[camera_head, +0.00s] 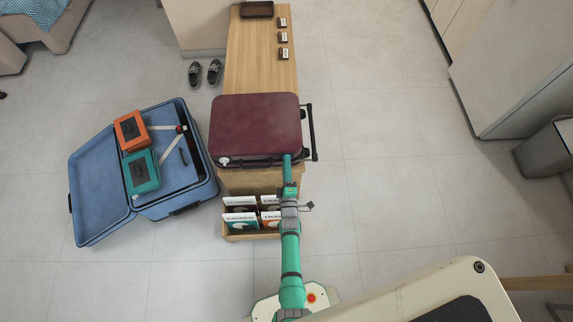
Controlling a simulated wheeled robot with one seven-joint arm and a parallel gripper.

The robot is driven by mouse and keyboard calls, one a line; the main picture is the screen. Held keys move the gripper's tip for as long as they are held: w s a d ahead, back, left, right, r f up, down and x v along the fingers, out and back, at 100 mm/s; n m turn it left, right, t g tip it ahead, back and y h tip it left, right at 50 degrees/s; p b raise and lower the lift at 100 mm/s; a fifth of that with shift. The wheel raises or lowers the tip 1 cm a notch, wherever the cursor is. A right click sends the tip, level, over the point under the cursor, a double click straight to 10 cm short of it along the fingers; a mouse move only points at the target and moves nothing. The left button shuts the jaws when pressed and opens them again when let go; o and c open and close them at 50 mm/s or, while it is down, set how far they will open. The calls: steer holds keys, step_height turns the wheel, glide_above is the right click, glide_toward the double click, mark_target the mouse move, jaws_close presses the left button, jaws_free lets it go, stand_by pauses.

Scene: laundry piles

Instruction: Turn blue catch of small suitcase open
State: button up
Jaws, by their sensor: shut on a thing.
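The small suitcase (256,125) is dark red and lies flat with its lid closed on the near end of a wooden bench (259,65). A round white piece (224,161) shows at the left of its front edge, and a dark handle runs along that edge. My gripper (287,157) is at the right part of the front edge, touching or very near it. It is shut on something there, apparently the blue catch. My arm hides the catch and the fingertips, so the catch's angle cannot be seen.
A large open blue suitcase (93,209) lies on the floor at left, with an orange box (131,130) and a teal box (141,171) inside. A wooden crate of cards (252,236) stands left of my arm. A black frame (312,135) sticks out right of the small suitcase.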

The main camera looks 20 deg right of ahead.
steer(key=shift+a+n, duration=0.1)
steer(key=shift+n, duration=0.6)
steer(key=o, duration=1)
steer(key=shift+o, duration=0.2)
steer(key=v, duration=1.1)
